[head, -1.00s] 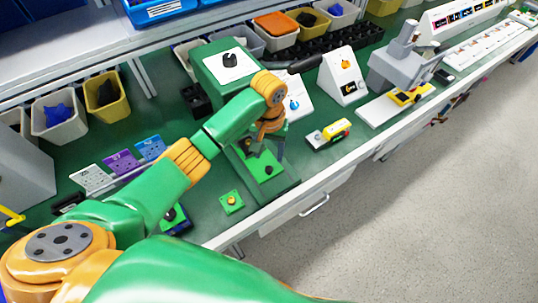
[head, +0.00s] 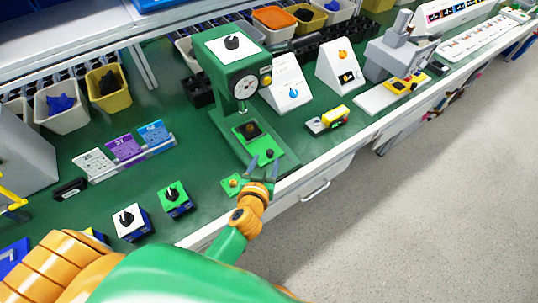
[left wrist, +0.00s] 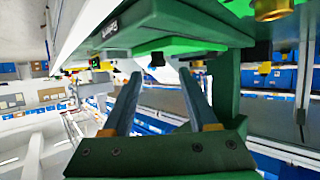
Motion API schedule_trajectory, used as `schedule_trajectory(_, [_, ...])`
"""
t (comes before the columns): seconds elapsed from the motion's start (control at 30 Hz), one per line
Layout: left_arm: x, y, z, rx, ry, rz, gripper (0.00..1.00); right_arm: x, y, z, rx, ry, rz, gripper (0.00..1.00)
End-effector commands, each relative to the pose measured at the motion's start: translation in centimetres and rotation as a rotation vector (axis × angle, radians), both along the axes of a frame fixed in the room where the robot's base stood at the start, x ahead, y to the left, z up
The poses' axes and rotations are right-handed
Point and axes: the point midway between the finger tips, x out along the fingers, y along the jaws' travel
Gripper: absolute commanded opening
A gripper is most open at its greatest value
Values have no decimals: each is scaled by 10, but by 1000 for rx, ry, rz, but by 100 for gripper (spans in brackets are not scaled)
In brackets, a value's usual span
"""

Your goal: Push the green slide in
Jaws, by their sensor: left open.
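The green slide (head: 257,137) is a bright green plate low on the front of a dark green machine (head: 222,75), with a black knob (head: 269,153) at its front end. My left gripper (head: 264,166) is open and empty, just in front of the slide near the knob. In the left wrist view, which looks upside down, the bright green slide (left wrist: 185,46) is at the top. Its black knob (left wrist: 157,60) shows between and beyond the two spread fingertips of my left gripper (left wrist: 160,83). Contact cannot be told. My right gripper is not in view.
A small green button plate (head: 233,185) lies left of my gripper. Two switch boxes (head: 131,221) (head: 174,198) stand further left. A yellow box (head: 335,117) and white sloped panels (head: 341,67) stand to the right. The table's front edge is close by.

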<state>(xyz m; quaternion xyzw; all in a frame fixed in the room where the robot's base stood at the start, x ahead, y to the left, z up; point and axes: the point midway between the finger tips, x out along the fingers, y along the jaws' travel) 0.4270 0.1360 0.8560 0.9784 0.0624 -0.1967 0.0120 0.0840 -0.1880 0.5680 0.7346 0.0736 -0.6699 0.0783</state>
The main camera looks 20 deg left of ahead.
Motion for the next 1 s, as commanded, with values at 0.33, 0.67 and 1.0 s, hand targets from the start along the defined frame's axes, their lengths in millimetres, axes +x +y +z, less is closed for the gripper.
schedule_trajectory(0.33, [51, 5, -21, -3, -5, -4, 59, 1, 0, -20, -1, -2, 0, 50])
schedule_trajectory(0.67, [52, 5, -20, -2, -5, -4, 29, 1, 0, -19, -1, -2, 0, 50])
schedule_trajectory(1.0, [52, 5, -20, -2, -6, -4, 0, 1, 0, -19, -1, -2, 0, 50])
